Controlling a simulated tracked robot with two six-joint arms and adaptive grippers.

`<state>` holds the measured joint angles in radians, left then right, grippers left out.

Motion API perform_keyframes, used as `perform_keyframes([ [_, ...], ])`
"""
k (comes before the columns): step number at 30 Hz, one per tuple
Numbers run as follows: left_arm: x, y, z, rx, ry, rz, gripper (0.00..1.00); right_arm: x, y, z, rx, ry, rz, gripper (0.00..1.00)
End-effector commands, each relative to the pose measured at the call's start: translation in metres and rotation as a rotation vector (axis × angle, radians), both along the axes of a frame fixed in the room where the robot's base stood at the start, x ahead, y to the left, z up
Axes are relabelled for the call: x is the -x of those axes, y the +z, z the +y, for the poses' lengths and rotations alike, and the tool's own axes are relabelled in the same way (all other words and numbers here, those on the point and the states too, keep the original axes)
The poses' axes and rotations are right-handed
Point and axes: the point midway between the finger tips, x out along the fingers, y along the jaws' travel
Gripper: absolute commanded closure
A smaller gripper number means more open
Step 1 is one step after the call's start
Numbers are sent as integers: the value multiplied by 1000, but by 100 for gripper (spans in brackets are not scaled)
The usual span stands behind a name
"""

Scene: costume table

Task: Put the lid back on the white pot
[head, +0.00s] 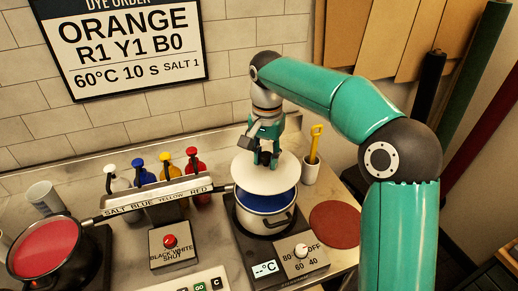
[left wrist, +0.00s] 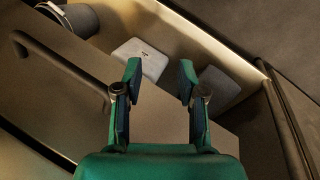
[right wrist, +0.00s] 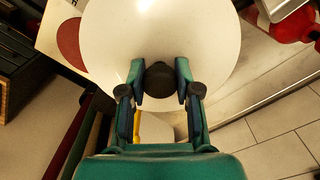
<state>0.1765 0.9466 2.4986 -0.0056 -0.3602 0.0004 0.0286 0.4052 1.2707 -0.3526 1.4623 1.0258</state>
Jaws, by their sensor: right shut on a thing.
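The white lid (head: 267,176) is held over the white pot (head: 266,219). The pot stands on a hot plate and blue liquid shows in it below the lid's near edge. The lid looks raised and set a little back from the pot's rim. My right gripper (head: 266,158) is shut on the lid's dark knob, which shows between the fingers in the right wrist view (right wrist: 161,82). The lid (right wrist: 160,35) fills the top of that view and hides the pot. My left gripper (left wrist: 160,85) is open and empty, away from the pot; it is not in the head view.
A round red-brown mat (head: 335,223) lies right of the pot. A cup with a yellow tool (head: 311,168) stands behind it. A labelled rack (head: 157,197) and several coloured bottles are to the left. A pan of red liquid (head: 44,247) is at far left.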

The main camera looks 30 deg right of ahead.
Motion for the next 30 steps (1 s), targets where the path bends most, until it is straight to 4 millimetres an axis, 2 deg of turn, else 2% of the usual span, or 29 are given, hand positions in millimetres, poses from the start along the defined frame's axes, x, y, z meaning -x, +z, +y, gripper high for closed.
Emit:
perform_keyframes([
  [8,0,-16,0,0,0,1,60,-1,-16,0,0,0,0,100],
  [18,0,-47,0,0,0,1,60,1,-47,-2,0,-4,0,100],
  [24,0,-55,0,0,0,0,60,1,-59,-3,0,-6,0,100],
  [30,0,-57,0,0,0,0,60,1,-63,-3,0,-7,-1,100],
])
